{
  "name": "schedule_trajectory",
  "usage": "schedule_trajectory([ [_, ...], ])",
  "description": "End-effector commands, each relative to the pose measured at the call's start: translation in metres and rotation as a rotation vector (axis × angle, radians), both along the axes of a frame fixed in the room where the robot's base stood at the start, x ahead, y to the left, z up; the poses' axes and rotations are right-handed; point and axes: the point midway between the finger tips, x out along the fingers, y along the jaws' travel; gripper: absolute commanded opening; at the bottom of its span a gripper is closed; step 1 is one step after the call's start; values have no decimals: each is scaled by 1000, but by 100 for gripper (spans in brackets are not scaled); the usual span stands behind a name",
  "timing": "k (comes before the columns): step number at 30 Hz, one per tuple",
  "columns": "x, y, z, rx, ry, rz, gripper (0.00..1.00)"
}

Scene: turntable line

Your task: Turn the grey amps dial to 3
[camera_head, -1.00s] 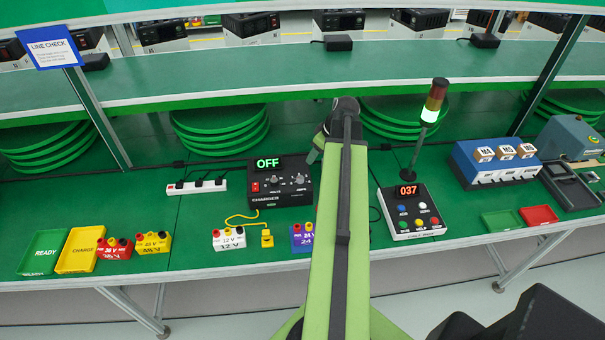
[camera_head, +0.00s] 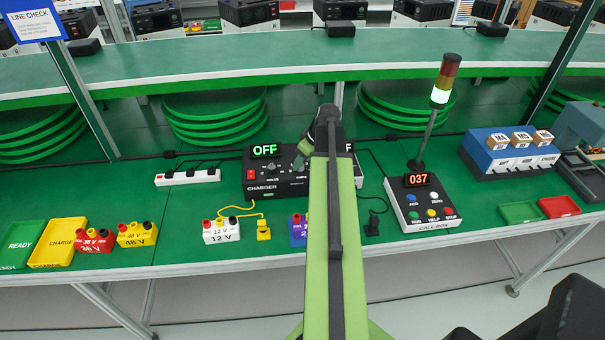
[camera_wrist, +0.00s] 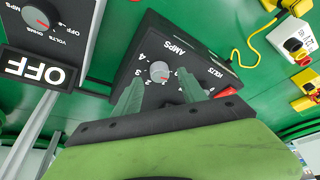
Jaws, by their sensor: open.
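The charger (camera_head: 262,188) is a black box on the green bench, with a lit OFF display on top. In the wrist view its panel (camera_wrist: 150,45) shows the word AMPS and a printed number scale. The grey amps dial (camera_wrist: 159,71) is a small round knob with a reddish mark; the number it points to cannot be read surely. My gripper (camera_wrist: 160,92) is open, with one green finger to each side of the dial in the picture and nothing held. Contact cannot be told. In the head view my gripper (camera_head: 305,160) is over the charger's right end and hides part of it.
Another meter (camera_wrist: 45,30) with a dial and an OFF display stands beside the charger; my arm mostly hides it in the head view. A red switch (camera_wrist: 226,93) and yellow cable (camera_wrist: 245,45) are near the fingers. A call box (camera_head: 425,205) stands right.

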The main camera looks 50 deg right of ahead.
Motion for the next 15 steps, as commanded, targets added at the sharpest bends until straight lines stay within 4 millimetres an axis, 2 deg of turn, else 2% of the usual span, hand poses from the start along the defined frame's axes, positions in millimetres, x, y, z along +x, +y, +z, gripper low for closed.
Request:
schedule_trajectory([
  [1,4,0,-15,0,0,1,49],
  [3,6,0,-20,0,0,0,49],
  [12,8,0,-19,0,0,-1,49],
  [15,8,0,-19,0,0,-1,36],
])
